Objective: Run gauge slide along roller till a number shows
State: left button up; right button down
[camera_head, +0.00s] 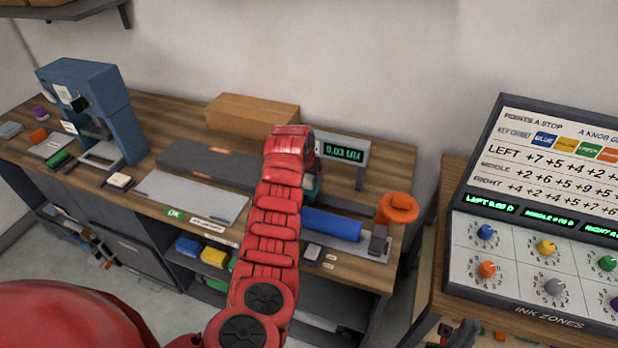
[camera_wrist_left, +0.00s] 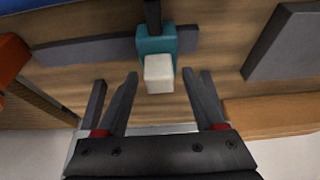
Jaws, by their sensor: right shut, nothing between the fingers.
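The gauge slide, a teal block (camera_wrist_left: 157,42) with a white knob (camera_wrist_left: 158,73), sits on a dark rail in the left wrist view. In the head view only a teal edge of it (camera_head: 314,188) shows behind my red left arm. The blue roller (camera_head: 332,224) lies right of the arm. A display (camera_head: 343,153) behind it shows green digits, about 0.03. My left gripper (camera_wrist_left: 161,75) is open, its fingers on either side of the white knob with gaps; it is hidden in the head view. My right gripper (camera_head: 459,334) is shut and empty, low at the bottom edge.
An orange knob-like part (camera_head: 398,207) stands at the roller's right end. A cardboard box (camera_head: 252,113) and dark flat panel (camera_head: 207,161) lie behind and left. A blue press (camera_head: 88,105) stands at far left. The ink zones console (camera_head: 545,235) stands right, across a gap.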

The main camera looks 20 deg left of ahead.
pick_arm(q)
grip_shut()
dwell(1.3)
